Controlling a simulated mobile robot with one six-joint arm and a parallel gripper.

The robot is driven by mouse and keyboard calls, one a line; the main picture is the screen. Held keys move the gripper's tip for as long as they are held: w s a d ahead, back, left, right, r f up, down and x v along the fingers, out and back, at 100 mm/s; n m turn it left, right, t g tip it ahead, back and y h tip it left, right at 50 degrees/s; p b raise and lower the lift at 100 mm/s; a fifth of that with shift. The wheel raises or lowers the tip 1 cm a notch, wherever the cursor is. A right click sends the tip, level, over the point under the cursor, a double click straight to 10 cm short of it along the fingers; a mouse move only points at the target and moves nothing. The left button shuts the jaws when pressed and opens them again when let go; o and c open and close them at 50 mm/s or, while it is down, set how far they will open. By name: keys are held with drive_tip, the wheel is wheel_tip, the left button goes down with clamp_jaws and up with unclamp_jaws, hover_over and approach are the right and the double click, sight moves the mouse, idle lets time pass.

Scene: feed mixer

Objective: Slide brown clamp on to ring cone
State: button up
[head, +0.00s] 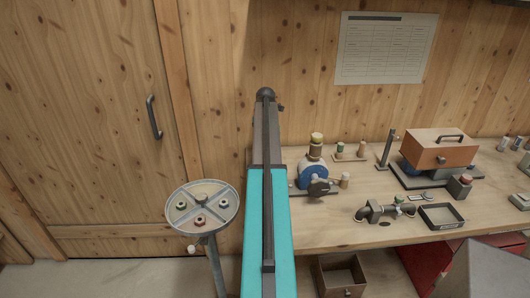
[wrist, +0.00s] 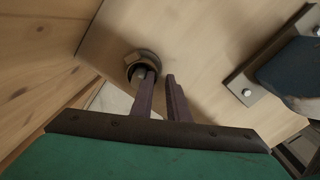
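In the wrist view a brown ring-shaped piece (wrist: 143,57) with a dark opening lies against the pale wooden bench top; it may be the brown clamp. My gripper (wrist: 161,76) has two dark fingers with a gap between them. The left fingertip overlaps the ring's opening; I cannot tell if it is inside or only in front. The right finger is beside the ring, over bare wood. Nothing shows held between the fingers. I cannot identify the ring cone for sure. In the head view my gripper is hidden behind my teal arm.
A blue housing (wrist: 290,70) with a bolted grey foot (wrist: 245,88) is right of the fingers. On the bench (head: 340,230) stand a blue-bodied machine (head: 313,175), a brown box (head: 438,152), a pipe fitting (head: 382,211) and a dark tray (head: 441,216). A round stand (head: 202,190) is at left.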

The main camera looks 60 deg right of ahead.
drive_tip(key=shift+w+d+r, duration=0.15)
drive_tip(key=shift+w+r, duration=0.05)
drive_tip(key=shift+w, duration=0.2)
drive_tip(key=shift+r, duration=0.1)
drive_tip(key=shift+w+d+r, duration=0.1)
drive_tip(key=shift+w+r, duration=0.05)
drive_tip(key=shift+r, duration=0.35)
wheel_tip(320, 180, up, 12)
drive_tip(key=s+b, duration=0.1)
drive_tip(key=b, duration=0.2)
drive_tip(key=shift+a+r, duration=0.15)
drive_tip(key=shift+a, duration=0.05)
drive_tip(key=shift+w, duration=0.1)
